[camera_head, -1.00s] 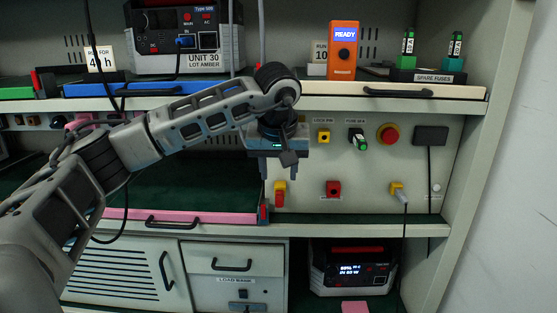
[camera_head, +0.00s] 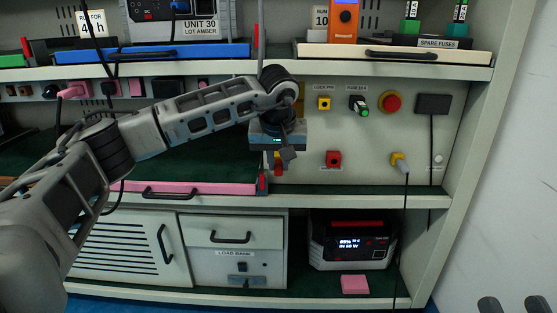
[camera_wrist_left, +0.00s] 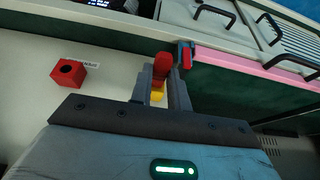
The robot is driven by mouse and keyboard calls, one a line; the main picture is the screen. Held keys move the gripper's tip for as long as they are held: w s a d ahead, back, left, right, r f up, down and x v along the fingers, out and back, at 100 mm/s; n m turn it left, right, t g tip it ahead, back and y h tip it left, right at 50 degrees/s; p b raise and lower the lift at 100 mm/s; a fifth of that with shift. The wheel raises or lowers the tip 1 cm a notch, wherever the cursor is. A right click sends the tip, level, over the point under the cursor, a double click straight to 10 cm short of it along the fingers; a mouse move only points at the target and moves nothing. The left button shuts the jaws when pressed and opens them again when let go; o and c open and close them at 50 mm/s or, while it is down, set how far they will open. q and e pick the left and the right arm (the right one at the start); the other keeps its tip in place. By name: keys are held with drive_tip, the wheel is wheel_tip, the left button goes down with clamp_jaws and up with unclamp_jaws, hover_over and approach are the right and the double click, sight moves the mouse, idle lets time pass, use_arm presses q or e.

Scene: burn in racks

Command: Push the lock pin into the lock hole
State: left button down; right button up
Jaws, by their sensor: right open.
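A yellow block with a dark hole (camera_head: 324,103) sits under the LOCK PIN label on the back panel. My left gripper (camera_wrist_left: 161,85) is lower and to the left, in front of the panel. Its two fingers stand close on either side of a red-and-yellow piece (camera_wrist_left: 160,68) and appear shut on it. A red block with a round hole (camera_head: 333,160) is right of the gripper. My right gripper (camera_head: 513,306) shows only its open fingertips at the bottom right.
A pink-edged tray (camera_head: 170,187) lies left of my gripper. A power unit (camera_head: 350,243) stands on the lower shelf.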

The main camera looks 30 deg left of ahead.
sight(280, 168)
use_arm(q)
drive_tip(key=shift+s+d+p, duration=0.3)
drive_tip(key=shift+s+d, duration=0.1)
drive_tip(key=shift+s, duration=0.35)
use_arm(e)
drive_tip(key=shift+r, duration=0.2)
idle(1.1)
use_arm(q)
drive_tip(key=shift+s+d+p, duration=0.15)
drive_tip(key=shift+s+d, duration=0.3)
drive_tip(key=shift+s, duration=0.25)
drive_tip(key=shift+s+d+p, duration=0.15)
drive_tip(key=shift+s+d, duration=0.3)
drive_tip(key=shift+s, duration=0.25)
use_arm(e)
drive_tip(key=shift+r, duration=0.35)
